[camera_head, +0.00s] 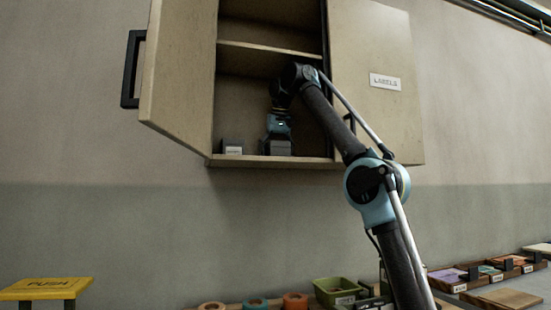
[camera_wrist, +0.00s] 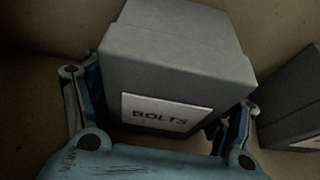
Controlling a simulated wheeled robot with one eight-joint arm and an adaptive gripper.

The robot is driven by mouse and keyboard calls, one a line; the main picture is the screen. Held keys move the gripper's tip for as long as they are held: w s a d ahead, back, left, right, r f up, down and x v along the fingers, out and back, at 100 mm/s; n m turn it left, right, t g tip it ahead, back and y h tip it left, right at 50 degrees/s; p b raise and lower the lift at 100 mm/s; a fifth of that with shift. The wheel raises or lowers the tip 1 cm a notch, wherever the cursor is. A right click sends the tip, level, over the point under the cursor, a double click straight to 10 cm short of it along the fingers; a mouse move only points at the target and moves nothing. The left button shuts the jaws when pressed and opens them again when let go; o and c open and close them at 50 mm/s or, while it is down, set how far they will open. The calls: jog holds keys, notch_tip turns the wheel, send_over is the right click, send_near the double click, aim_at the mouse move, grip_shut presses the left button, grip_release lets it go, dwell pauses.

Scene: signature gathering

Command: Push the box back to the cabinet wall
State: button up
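In the wrist view a grey box labelled BOLTS (camera_wrist: 175,65) stands between the two fingers of my gripper (camera_wrist: 160,110), its labelled face toward the gripper. One finger is at each side, close to the box; whether both press on it cannot be told. In the head view my gripper (camera_head: 278,128) reaches into the open cabinet (camera_head: 268,52), and the dark grey box (camera_head: 278,147) shows at it, low near the bottom shelf (camera_head: 308,160). The gap between box and back wall is not clear.
A small grey box (camera_head: 232,146) stands on the bottom shelf, left of my gripper. The wrist view shows a dark labelled box (camera_wrist: 292,100) at the right. The left door (camera_head: 182,75) and right door (camera_head: 378,80) stand open. A middle shelf (camera_head: 262,47) is above.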

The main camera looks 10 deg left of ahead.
aim_at(286, 146)
dwell(0.5)
jog(key=shift+d+r, duration=0.1)
jog(key=shift+r, duration=0.35)
jog(key=shift+s+d+r, duration=0.1)
jog(key=shift+s+d, duration=0.1)
jog(key=shift+s, duration=0.2)
jog(key=shift+s+d, duration=0.9)
jog(key=shift+s, duration=0.75)
jog(key=shift+s+d, duration=0.95)
jog(key=shift+s, duration=0.7)
jog(key=shift+s+d, duration=0.9)
jog(key=shift+s, duration=0.75)
